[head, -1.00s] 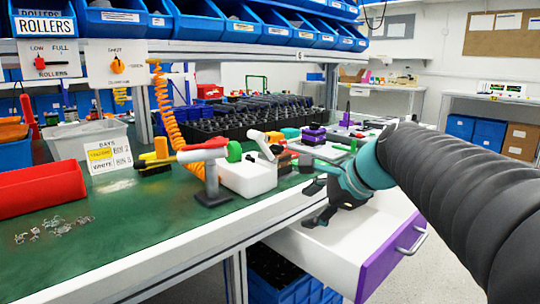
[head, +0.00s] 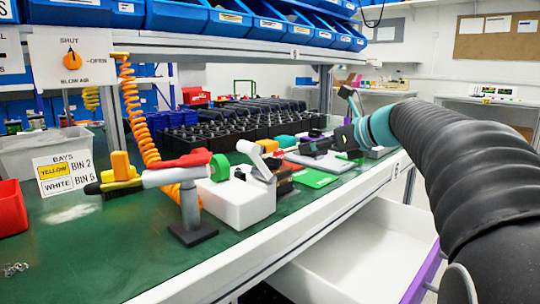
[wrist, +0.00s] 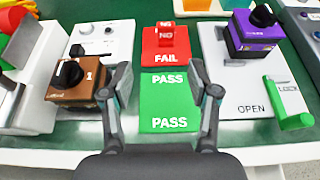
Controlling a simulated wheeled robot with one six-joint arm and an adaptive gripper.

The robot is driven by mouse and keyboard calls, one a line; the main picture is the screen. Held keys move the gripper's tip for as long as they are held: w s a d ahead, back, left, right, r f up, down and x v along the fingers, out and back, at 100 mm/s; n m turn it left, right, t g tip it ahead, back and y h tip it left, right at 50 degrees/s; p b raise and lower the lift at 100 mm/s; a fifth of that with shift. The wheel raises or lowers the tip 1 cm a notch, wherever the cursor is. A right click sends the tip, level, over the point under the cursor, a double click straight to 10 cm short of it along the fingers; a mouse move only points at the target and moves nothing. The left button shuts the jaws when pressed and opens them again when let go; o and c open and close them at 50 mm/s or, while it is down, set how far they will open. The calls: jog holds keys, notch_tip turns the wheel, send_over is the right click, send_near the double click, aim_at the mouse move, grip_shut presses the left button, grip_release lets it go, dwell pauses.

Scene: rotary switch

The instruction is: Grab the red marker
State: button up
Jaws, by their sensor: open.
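A small red block (wrist: 166,34) with white lettering, which looks like the red marker, stands on the red FAIL card (wrist: 152,57) in the wrist view. The green PASS card (wrist: 170,103) lies just nearer. My gripper (wrist: 158,72) is open and empty, with its fingers on either side of the cards. The marker is ahead of the fingertips, between their lines, and I see no contact. In the head view my gripper (head: 335,143) is over the back part of the bench; I cannot make out the marker there.
A brown box with a black knob (wrist: 75,82) is left of my gripper. A purple box with a knob (wrist: 252,32) and a green LOCK piece (wrist: 290,105) are on the right. An open white drawer (head: 350,250) juts from the bench front. Black parts racks (head: 250,120) stand behind.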

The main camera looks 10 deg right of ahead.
aim_at(281, 154)
jog(key=b+x, duration=0.1)
jog(key=x, duration=0.8)
jog(key=shift+w, duration=0.25)
jog(key=shift+d+b+x, duration=0.15)
jog(key=shift+b+x, duration=0.15)
jog(key=shift+x, duration=1)
jog(key=shift+d+b+x, duration=0.15)
jog(key=shift+b+x, duration=0.1)
jog(key=shift+x, duration=1.1)
jog(key=shift+w+f, duration=0.1)
jog(key=c, duration=1.1)
